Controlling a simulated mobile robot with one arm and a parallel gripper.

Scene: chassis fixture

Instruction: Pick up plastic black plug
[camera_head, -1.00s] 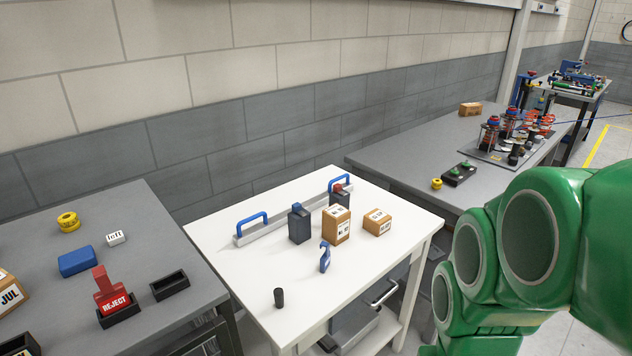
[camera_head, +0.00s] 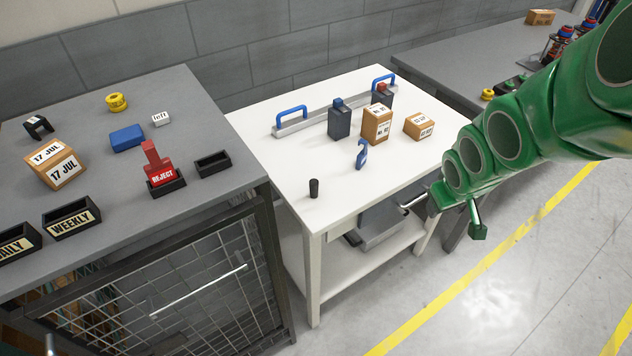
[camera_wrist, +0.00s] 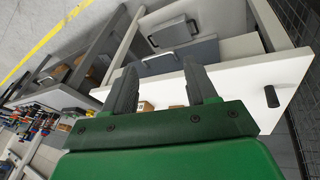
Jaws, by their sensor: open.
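The black plastic plug (camera_head: 314,188) is a small dark cylinder standing upright near the front left corner of the white table (camera_head: 285,165). It also shows in the wrist view (camera_wrist: 271,96), to the right of my fingers, on the white surface. My gripper (camera_wrist: 160,82) shows in the wrist view with two grey fingers spread apart and nothing between them. It is well apart from the plug. In the head view my green arm reaches in from the right, and its end is near the white table's right side.
On the white table are a blue clip-like piece (camera_head: 361,154), cardboard boxes (camera_head: 377,124), dark blocks (camera_head: 339,121) and a rail with blue handles (camera_head: 330,113). A grey table (camera_head: 100,170) with a red REJECT stamp (camera_head: 160,170) stands left. Floor is free at right.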

